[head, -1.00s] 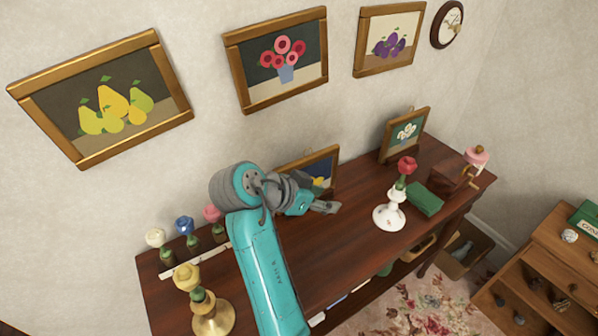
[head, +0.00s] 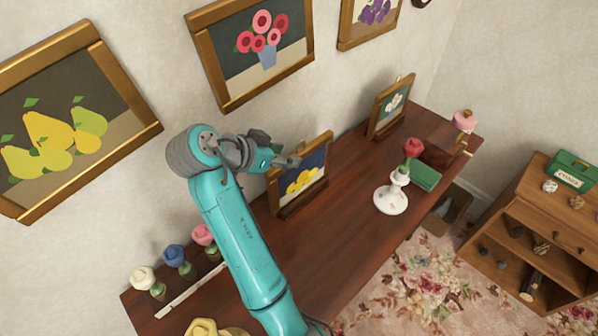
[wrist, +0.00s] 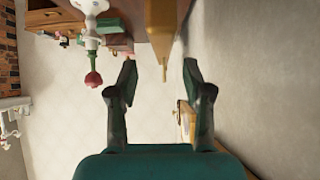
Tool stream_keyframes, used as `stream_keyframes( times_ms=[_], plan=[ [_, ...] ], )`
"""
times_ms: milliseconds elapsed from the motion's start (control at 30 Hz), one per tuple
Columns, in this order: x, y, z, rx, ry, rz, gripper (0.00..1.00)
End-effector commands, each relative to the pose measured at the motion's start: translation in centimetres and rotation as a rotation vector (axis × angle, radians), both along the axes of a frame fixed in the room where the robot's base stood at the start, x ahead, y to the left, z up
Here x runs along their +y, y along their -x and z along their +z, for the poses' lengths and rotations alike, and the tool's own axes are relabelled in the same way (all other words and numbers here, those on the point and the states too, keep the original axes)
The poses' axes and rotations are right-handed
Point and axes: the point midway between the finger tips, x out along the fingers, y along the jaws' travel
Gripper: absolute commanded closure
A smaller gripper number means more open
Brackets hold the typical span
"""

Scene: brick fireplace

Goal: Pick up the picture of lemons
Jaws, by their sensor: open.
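The picture of lemons (head: 303,181) has yellow lemons on dark blue in a gold frame. It stands upright on the dark wooden cabinet near the wall in the head view. My gripper (head: 287,161) is at its upper left edge and hides that corner. In the wrist view my gripper (wrist: 160,75) is open, with two dark fingers spread apart. A gold frame edge (wrist: 163,30), seemingly the lemon picture's, shows edge-on between and beyond the fingers. I cannot tell whether the fingers touch it.
A small flower picture (head: 391,107) stands farther along the cabinet (head: 335,225). Large pictures hang on the wall, including pears (head: 60,130).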

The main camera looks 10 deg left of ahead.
Motion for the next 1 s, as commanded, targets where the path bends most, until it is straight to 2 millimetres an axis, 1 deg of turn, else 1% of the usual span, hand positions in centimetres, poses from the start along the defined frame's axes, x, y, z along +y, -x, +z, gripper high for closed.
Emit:
stream_keyframes(
  times_ms=[100, 367, 600, 700, 933, 967, 1000],
  plan=[
    [-1.0, -1.1, -1.2, 0.001, 0.002, -0.001, 0.5],
    [-1.7, -2.3, -2.3, 0.0, 0.0, -0.001, 0.5],
    [-3.0, -4.4, -4.4, 0.001, 0.001, -0.002, 0.5],
    [-3.4, -4.9, -5.0, 0.001, 0.0, -0.001, 0.5],
    [-3.4, -5.1, -5.1, 0.0, 0.0, 0.001, 0.5],
    [-3.4, -5.1, -5.1, 0.0, 0.0, 0.001, 0.57],
    [-3.4, -5.1, -5.1, 0.0, 0.0, 0.001, 0.68]
  ],
)
